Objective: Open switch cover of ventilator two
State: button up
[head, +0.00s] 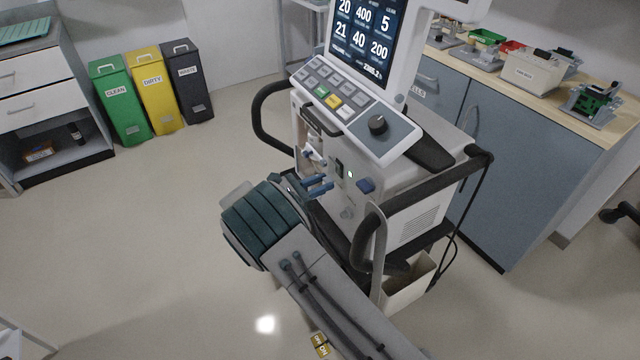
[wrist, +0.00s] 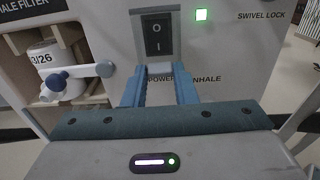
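The switch is small in the head view (head: 338,168). The fingers are just below the switch, and contact is unclear. The gripper also shows in the head view (head: 319,185).
A green light (wrist: 201,14) is right of the switch. A white filter (wrist: 55,70) with blue-grey knobs is at its left. A blue knob (head: 366,185) and black handles (head: 262,115) stick out of the ventilator.

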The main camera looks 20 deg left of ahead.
jog(key=shift+r, duration=0.1)
jog(key=r+g+y+p, duration=0.1)
jog(key=s+a+g+y+p, duration=0.1)
jog(key=shift+r+p, duration=0.35)
jog(key=shift+p, duration=0.05)
jog(key=shift+s+a+r+g+y+p, duration=0.2)
jog(key=shift+r+g+y+p, duration=0.25)
jog(key=shift+g+p, duration=0.15)
jog(key=shift+s+a+r+g+y+p, duration=0.15)
jog(key=shift+r+g+y+p, duration=0.15)
jog(key=shift+g+y+p, duration=0.2)
jog(key=g+y+p, duration=0.6)
jog(key=g+p, duration=0.1)
jog(key=p, duration=0.2)
send_near(329, 179)
jog(key=s+a+f, duration=0.1)
jog(key=s+a, duration=0.1)
jog(key=shift+w+d+r+g+y+p, duration=0.2)
jog(key=shift+d+r+g+y+p, duration=0.15)
jog(key=shift+g+y+p, duration=0.45)
jog(key=shift+w+d+r+g+y+p, duration=0.25)
jog(key=shift+r+g+y+p, duration=0.2)
jog(key=shift+g+y+p, duration=0.3)
jog(key=shift+s, duration=0.1)
jog(key=o, duration=1)
